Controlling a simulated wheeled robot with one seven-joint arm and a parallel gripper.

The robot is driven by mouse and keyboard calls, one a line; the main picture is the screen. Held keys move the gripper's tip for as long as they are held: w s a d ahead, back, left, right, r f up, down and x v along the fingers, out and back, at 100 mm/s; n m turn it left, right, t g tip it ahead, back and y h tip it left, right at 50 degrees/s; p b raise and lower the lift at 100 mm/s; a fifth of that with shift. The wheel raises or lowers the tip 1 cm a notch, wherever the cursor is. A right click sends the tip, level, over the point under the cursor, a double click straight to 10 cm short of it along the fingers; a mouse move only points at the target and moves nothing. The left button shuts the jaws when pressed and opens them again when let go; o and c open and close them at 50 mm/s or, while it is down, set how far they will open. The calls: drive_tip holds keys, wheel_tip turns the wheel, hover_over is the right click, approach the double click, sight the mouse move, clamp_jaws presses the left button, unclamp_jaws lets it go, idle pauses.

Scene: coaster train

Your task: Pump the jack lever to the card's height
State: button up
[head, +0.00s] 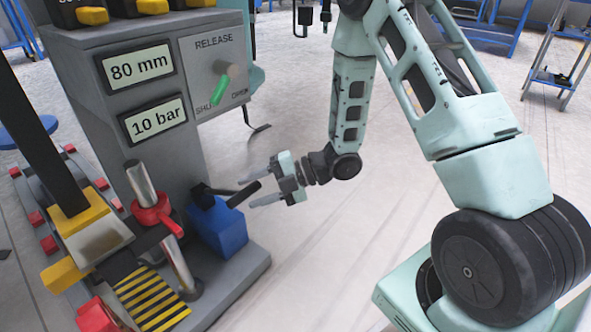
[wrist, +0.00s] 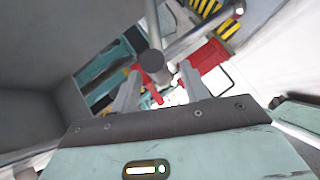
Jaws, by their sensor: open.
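The jack is a blue block (head: 219,228) at the foot of a grey stand, with a black lever (head: 236,199) rising to the right. My gripper (head: 247,193) is open, its two fingers pointing left on either side of the lever's end. In the wrist view, the lever's round dark end (wrist: 154,64) shows between the spread fingers (wrist: 158,88), with no clear contact. A display (head: 139,66) reads 80 mm and another (head: 155,120) reads 10 bar. I cannot make out a height card.
The release valve's green handle (head: 217,92) points towards SHUT. A steel post with a red collar (head: 151,214) and a yellow-black striped plate (head: 152,298) stand left of the jack. Blue shelving stands farther back.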

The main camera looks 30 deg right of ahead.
drive_tip(key=p+v, duration=0.6)
drive_tip(key=v, duration=0.8)
drive_tip(key=shift+s+d, duration=0.2)
drive_tip(key=shift+d, duration=0.05)
drive_tip(key=shift+w+r, duration=0.15)
idle(1.0)
